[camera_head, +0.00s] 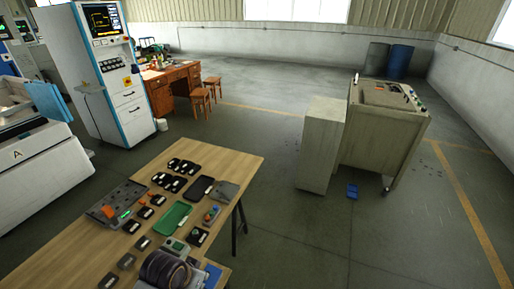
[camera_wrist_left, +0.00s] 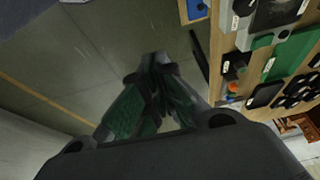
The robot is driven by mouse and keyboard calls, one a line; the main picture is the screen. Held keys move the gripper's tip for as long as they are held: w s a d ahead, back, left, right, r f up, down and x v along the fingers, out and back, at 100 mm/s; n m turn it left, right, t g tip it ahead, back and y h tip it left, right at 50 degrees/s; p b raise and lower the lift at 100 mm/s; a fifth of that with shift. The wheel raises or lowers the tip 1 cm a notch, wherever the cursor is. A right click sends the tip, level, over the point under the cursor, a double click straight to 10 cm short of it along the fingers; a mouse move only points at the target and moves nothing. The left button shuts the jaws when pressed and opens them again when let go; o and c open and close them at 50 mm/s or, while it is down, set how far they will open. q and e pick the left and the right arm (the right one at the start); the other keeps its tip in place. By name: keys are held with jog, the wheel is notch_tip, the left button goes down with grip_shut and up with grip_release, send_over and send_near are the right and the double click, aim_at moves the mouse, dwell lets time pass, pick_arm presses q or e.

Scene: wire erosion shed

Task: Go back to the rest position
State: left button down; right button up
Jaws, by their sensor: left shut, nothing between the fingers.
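My left gripper (camera_wrist_left: 154,62) shows in the left wrist view, its green and black fingers brought together at the tips with nothing between them. It hangs over the bare grey floor (camera_wrist_left: 85,55), beside the edge of the wooden table (camera_wrist_left: 211,50). Neither gripper shows in the head view. My right gripper is not seen in either view.
The wooden table (camera_head: 75,244) holds several black trays, a green tray (camera_head: 172,216) and a grey board (camera_head: 112,201). A grey cabinet (camera_head: 320,146) and a machine (camera_head: 385,128) stand right. A blue object (camera_head: 352,191) lies on the floor. Floor between is clear.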

pick_arm(q)
jog(key=shift+s+a+r+n+y, duration=0.8)
jog(key=shift+s+a+n, duration=0.5)
jog(key=shift+s+a, duration=0.85)
notch_tip(320, 180, down, 34)
jog(key=s+f+g+b, duration=0.1)
jog(key=s+b, duration=0.1)
jog(key=s+a+f+b, duration=0.1)
jog(key=s+a+f, duration=0.1)
jog(key=s+f, duration=0.9)
jog(key=s+a+f+g+b, duration=0.1)
jog(key=s+a+f, duration=0.1)
jog(key=s+f, duration=0.8)
jog(key=shift+s+a+f, duration=0.4)
jog(key=shift+s, duration=0.4)
jog(key=shift+s, duration=0.1)
